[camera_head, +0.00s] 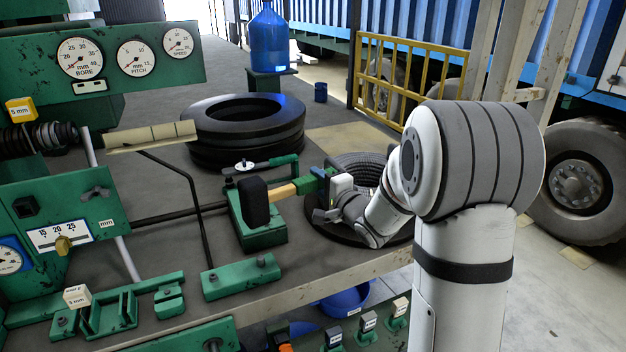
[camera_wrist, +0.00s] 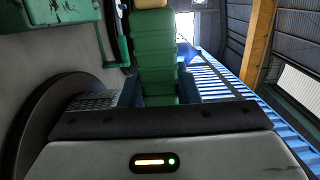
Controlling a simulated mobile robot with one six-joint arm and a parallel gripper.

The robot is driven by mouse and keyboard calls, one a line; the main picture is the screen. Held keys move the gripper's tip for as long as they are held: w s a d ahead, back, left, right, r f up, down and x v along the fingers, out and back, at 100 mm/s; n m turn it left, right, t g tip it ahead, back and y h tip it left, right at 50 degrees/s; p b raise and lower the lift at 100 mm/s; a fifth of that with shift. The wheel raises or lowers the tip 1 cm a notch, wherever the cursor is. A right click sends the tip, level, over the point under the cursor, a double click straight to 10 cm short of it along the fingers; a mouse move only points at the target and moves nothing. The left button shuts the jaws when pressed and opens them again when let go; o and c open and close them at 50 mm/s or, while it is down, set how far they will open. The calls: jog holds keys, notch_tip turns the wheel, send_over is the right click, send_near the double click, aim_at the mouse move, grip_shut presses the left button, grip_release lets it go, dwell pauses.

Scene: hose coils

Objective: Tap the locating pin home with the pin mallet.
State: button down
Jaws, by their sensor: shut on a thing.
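The pin mallet has a black head (camera_head: 254,202), a short wooden neck (camera_head: 282,192) and a green grip (camera_head: 305,185). My gripper (camera_head: 322,186) is shut on the green grip. The mallet lies about level, its head pointing left, in front of a green block fixture (camera_head: 262,238) in the head view. I cannot tell whether the head touches the fixture. In the wrist view the green grip (camera_wrist: 157,55) stands between my fingers (camera_wrist: 159,92), and the head is out of view. I cannot pick out the locating pin for sure; the mallet head may hide it.
A green machine with dials (camera_head: 100,60) and a ribbed spindle (camera_head: 38,138) stands at left. A low green block with studs (camera_head: 240,278) lies near the bench's front edge (camera_head: 330,280). A thin black bent rod (camera_head: 203,235) stands left of the mallet.

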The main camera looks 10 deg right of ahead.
jog(key=shift+a+r, duration=0.1)
jog(key=shift+r, duration=0.05)
notch_tip(320, 180, down, 5)
jog(key=b, duration=0.4)
jog(key=shift+s, duration=0.1)
jog(key=c, duration=1.6)
grip_release()
jog(key=shift+r, duration=0.15)
jog(key=shift+c, duration=0.2)
grip_shut()
jog(key=shift+p, duration=0.4)
jog(key=shift+d+m+p, duration=0.15)
jog(key=shift+m+p, duration=0.55)
jog(key=shift+m, duration=0.2)
jog(key=shift+d+m+p, duration=0.15)
jog(key=shift+m+p, duration=0.5)
jog(key=shift+m, duration=0.25)
jog(key=shift+f, duration=0.2)
